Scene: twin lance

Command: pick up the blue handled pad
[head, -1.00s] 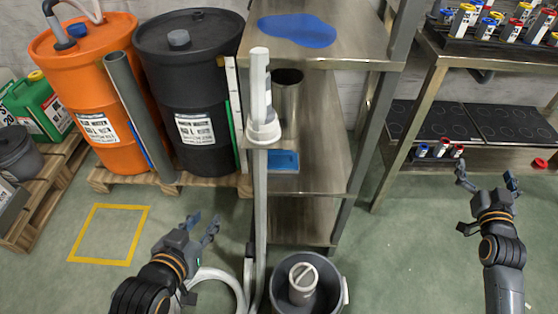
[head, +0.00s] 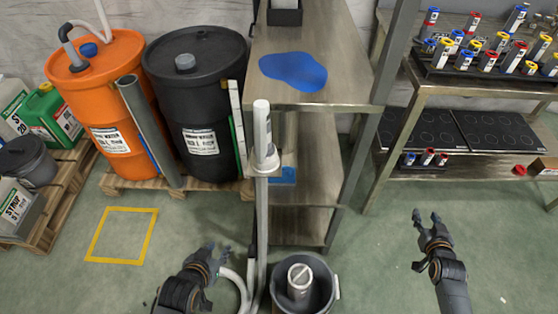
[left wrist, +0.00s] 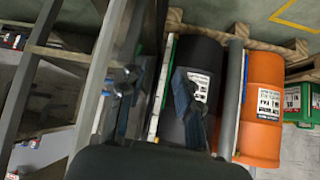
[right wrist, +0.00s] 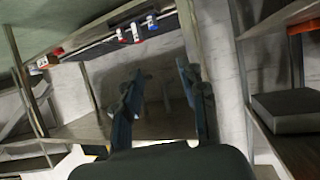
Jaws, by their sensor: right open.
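A blue pad (head: 284,175) lies on the middle shelf of the steel rack, partly hidden by the upright pole in front; its handle cannot be made out. My left gripper (head: 214,258) is low in front of the black drum, left of the pole and well short of the pad. Its fingers stand apart and empty in the left wrist view (left wrist: 155,85). My right gripper (head: 428,216) is over the floor right of the rack, far from the pad. It is open and empty in the right wrist view (right wrist: 158,90).
A flat blue patch (head: 293,71) lies on the rack's top shelf. The pole (head: 262,200) and a grey bucket (head: 305,285) stand before the rack. An orange drum (head: 105,110) and black drum (head: 197,110) stand left. A bench (head: 480,95) with colored tubes is right.

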